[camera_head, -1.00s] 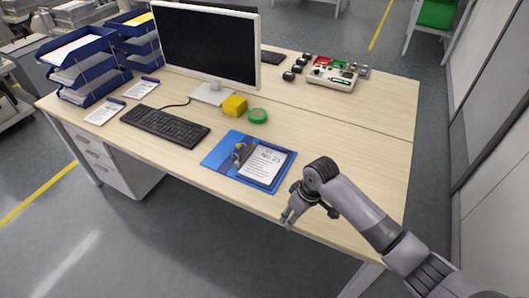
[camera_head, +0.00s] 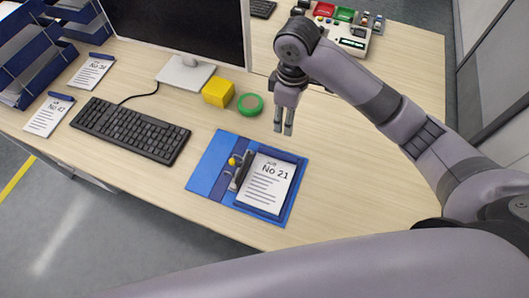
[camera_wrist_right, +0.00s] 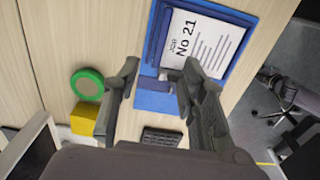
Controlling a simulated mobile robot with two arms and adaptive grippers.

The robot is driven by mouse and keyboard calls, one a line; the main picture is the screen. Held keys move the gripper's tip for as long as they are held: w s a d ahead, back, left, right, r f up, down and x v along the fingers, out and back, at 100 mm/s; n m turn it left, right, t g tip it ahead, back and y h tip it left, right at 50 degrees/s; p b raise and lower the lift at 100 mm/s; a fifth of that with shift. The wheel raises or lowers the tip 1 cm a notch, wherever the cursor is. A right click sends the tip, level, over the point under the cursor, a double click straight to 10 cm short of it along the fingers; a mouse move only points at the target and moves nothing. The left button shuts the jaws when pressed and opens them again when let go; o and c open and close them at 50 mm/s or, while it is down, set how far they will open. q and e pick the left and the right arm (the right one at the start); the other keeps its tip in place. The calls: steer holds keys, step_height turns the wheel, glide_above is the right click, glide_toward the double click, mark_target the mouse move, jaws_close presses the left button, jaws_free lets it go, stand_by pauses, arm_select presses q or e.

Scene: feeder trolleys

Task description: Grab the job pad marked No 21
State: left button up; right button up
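The job pad marked No 21 (camera_head: 267,186) is a white sheet on a dark blue backing. It lies flat on the right part of an open blue binder (camera_head: 210,165), beside the metal clip with a small yellow part (camera_head: 235,161). My right gripper (camera_head: 284,132) points down above the desk, beyond the pad and apart from it. In the right wrist view its fingers (camera_wrist_right: 160,76) are spread with nothing between them, and the pad (camera_wrist_right: 194,45) shows beyond them. My left gripper is not in view.
Pads marked No 42 (camera_head: 48,117) and No 54 (camera_head: 91,72) lie left of the keyboard (camera_head: 131,130). A yellow block (camera_head: 219,93), green tape roll (camera_head: 250,104) and monitor (camera_head: 185,25) stand behind the binder. A control box (camera_head: 348,42) is at the back. Desk right of the binder is clear.

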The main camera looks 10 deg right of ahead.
step_height(320, 180, down, 2)
steer(key=p, duration=0.1)
glide_above(283, 155)
step_height(283, 155, down, 8)
steer(key=shift+s+r, duration=0.1)
steer(key=shift+r, duration=0.1)
step_height(283, 155, down, 2)
steer(key=shift+f, duration=0.4)
step_height(283, 155, down, 4)
steer(key=shift+f+p, duration=0.25)
steer(key=shift+p, duration=0.4)
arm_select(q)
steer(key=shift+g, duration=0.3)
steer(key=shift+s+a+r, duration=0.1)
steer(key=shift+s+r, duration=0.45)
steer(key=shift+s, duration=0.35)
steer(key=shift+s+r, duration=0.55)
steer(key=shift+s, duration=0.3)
arm_select(e)
jaws_close()
